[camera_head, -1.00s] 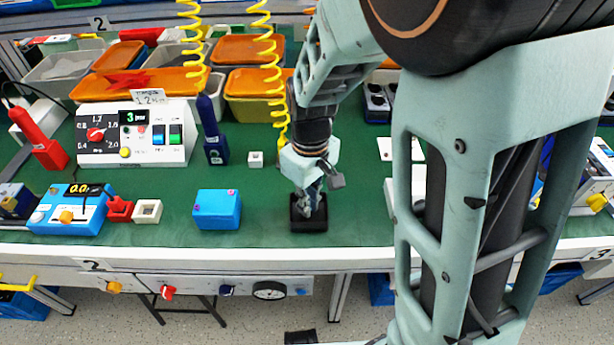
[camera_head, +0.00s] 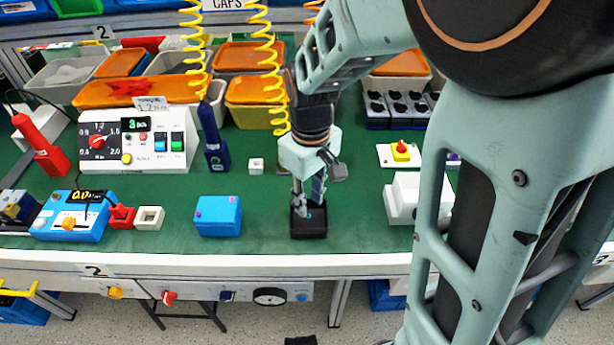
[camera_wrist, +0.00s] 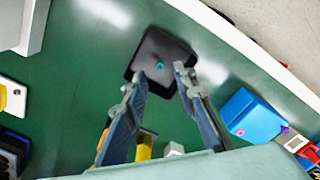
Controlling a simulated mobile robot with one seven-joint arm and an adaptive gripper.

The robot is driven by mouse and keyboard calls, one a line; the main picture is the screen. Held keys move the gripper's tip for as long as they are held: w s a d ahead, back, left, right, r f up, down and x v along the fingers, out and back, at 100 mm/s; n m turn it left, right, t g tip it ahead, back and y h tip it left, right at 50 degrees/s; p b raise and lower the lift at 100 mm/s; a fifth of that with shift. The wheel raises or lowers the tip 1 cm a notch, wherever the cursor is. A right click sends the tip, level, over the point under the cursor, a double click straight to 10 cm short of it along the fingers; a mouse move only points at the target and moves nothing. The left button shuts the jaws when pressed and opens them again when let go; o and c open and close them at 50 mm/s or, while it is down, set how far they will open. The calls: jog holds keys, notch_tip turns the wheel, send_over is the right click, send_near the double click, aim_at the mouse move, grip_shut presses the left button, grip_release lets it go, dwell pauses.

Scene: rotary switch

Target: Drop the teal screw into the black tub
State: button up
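The black tub (camera_head: 317,233) stands upright on the green bench mat near the front edge. It also shows in the wrist view (camera_wrist: 172,46). The small teal screw (camera_wrist: 159,66) lies inside the tub, on its floor. In the head view the screw is a tiny teal spot (camera_head: 309,216) between my fingers. My gripper (camera_head: 308,204) points down over the tub. In the wrist view my gripper (camera_wrist: 161,72) has its two fingertips apart with nothing held between them, one on either side of the screw.
A blue box (camera_head: 218,216) stands left of the tub. A small white cube (camera_head: 256,165) lies behind. Yellow coiled cords (camera_head: 270,70) hang near my arm.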

aim_at(310, 216)
notch_tip(310, 216, up, 8)
jog(key=p, duration=0.1)
jog(key=shift+f, duration=0.15)
jog(key=shift+d, duration=0.1)
